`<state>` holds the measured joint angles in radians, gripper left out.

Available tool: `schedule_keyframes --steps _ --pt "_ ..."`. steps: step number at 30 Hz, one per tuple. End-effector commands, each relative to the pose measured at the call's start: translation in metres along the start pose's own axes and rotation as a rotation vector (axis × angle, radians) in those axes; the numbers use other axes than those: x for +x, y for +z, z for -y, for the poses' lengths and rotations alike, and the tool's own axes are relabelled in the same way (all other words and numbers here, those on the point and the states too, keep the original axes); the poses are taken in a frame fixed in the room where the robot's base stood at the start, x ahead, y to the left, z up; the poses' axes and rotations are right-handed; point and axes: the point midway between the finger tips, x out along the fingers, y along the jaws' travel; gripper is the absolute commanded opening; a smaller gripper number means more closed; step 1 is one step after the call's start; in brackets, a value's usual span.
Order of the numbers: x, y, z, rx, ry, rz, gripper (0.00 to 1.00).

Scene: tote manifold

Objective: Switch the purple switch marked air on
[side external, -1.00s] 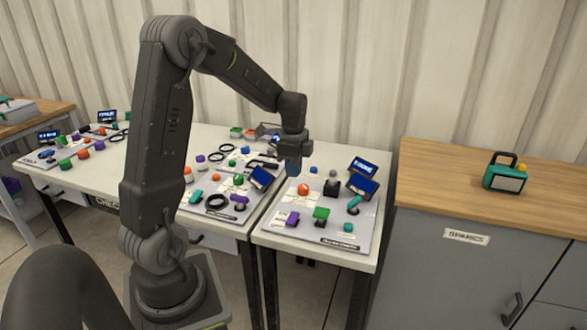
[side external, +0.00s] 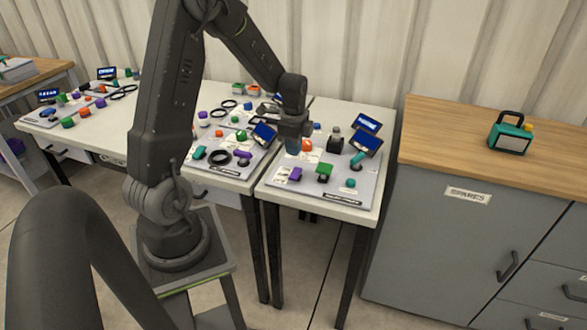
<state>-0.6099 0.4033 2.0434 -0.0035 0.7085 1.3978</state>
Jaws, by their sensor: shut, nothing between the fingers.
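A small purple switch (side external: 295,174) sits at the front left of the grey panel (side external: 315,191) on the right-hand table. Its marking is too small to read, and I cannot tell its position. My gripper (side external: 293,149) points down above the right-hand panel, just above and behind the front-left purple switch in the picture. It looks apart from the switch. Its fingers are shut with nothing seen between them.
Near my gripper are an orange knob (side external: 306,145), a green control (side external: 324,171), a teal lever (side external: 358,159), a black control (side external: 335,141) and tilted blue screens (side external: 367,143). A teal device (side external: 510,134) stands on the wooden cabinet at right.

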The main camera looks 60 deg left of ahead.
Motion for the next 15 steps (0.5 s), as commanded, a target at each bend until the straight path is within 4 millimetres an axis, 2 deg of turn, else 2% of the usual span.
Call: schedule_keyframes --steps 1,6,9,15 --pt "0.012 0.000 -0.001 0.000 0.006 0.001 0.00" --pt "0.044 0.000 -0.001 0.000 0.005 0.001 0.00" --pt "0.058 0.000 -0.001 0.000 0.004 0.001 0.00" --pt "0.073 0.000 0.000 0.000 0.001 0.000 0.00"
